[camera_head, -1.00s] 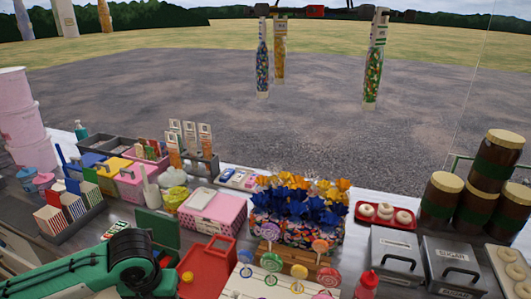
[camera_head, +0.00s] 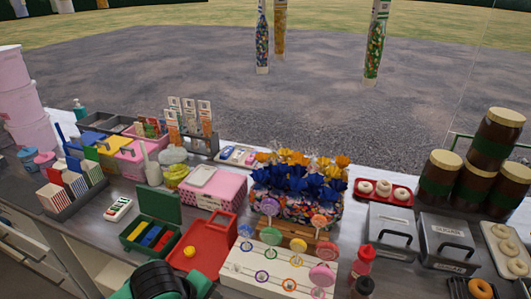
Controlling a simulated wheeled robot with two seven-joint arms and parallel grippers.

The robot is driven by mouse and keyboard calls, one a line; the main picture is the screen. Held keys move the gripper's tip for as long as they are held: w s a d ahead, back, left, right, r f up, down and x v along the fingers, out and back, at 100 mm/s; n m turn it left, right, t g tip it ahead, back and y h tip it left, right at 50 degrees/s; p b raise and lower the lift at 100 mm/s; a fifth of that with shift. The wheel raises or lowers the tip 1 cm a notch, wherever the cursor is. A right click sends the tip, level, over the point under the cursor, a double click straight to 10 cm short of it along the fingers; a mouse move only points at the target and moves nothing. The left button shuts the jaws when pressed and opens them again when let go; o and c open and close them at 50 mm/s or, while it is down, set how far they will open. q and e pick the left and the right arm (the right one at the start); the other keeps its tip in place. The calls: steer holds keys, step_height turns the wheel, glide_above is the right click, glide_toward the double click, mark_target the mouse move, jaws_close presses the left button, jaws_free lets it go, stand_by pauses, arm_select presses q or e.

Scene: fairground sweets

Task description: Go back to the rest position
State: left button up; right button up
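A green and black part of my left arm shows at the bottom edge of the head view, left of centre. Its gripper is not in view. My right gripper is not in view either. Near that arm part lies a red board (camera_head: 208,248) with a small yellow ball (camera_head: 189,252) on it. Left of the board stands an open green box (camera_head: 140,240) with coloured pieces inside. A white board (camera_head: 238,283) with coloured rings and upright lollipops (camera_head: 270,235) stands to the right.
The counter is crowded. A pink box (camera_head: 205,193), wrapped sweets (camera_head: 290,200), grey bins (camera_head: 390,235), a red bottle (camera_head: 362,262) and stacked brown jars (camera_head: 492,140) stand on it. Pink tubs (camera_head: 25,110) are stacked at the far left. A drawer front shows at lower left.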

arm_select(q)
steer(key=s+a+f+n+y, duration=0.2)
steer(key=s+a+f+n, duration=0.4)
steer(key=n, duration=0.6)
steer(key=s+a+f+n+y, duration=0.1)
steer(key=s+a+f+n, duration=0.25)
steer(key=s+n, duration=0.7)
step_height(320, 180, down, 30)
steer(key=w+g, duration=0.1)
steer(key=w, duration=0.1)
steer(key=s+a+f, duration=0.2)
steer(key=s+f, duration=0.7)
steer(key=f, duration=0.1)
steer(key=s+a+f+g, duration=0.1)
steer(key=s+f, duration=0.9)
steer(key=shift+a, duration=0.35)
